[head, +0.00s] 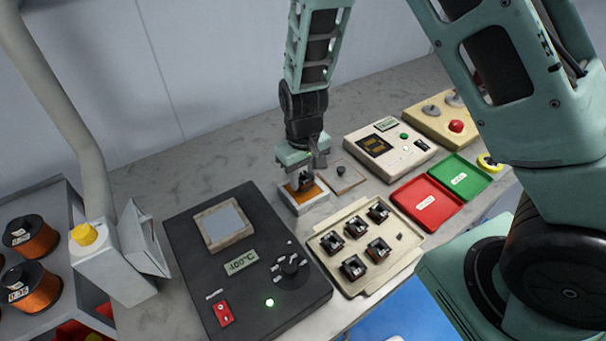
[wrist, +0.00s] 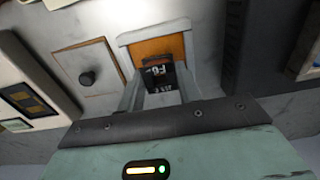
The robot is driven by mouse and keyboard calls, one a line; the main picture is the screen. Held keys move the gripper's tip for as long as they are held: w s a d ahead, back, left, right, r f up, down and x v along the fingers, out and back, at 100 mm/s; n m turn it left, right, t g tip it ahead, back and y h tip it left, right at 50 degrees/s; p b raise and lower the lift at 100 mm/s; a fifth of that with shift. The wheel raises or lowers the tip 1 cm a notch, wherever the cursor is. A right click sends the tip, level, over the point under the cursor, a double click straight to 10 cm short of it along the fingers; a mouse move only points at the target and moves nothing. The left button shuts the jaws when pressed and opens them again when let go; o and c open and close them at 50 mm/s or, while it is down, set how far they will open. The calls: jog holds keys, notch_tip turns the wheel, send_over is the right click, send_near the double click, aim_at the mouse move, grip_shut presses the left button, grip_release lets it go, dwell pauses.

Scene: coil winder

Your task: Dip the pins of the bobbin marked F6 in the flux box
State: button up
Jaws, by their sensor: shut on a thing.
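My gripper (head: 307,181) is shut on a dark bobbin, the bobbin marked F6 (wrist: 158,76), whose label shows between the fingers in the wrist view. The flux box (head: 312,203) is a small pale box with an orange inside; it also shows in the wrist view (wrist: 124,40). The bobbin is over the box's opening and overlaps the orange area. I cannot tell whether its pins touch the flux. The pins are hidden below the bobbin.
A cream tray (head: 327,266) holds several dark bobbins in front of the box. A black solder pot unit (head: 185,240) stands to the left. A square plate with a dark knob (head: 352,187), a tester (head: 372,166), a red tray (head: 407,211) and a green tray (head: 478,187) lie to the right.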

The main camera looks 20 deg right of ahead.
jog(key=shift+f+b, duration=0.5)
jog(key=shift+f, duration=0.35)
jog(key=shift+r, duration=0.2)
dwell(1.1)
jog(key=shift+r+p, duration=2.45)
jog(key=shift+r, duration=0.2)
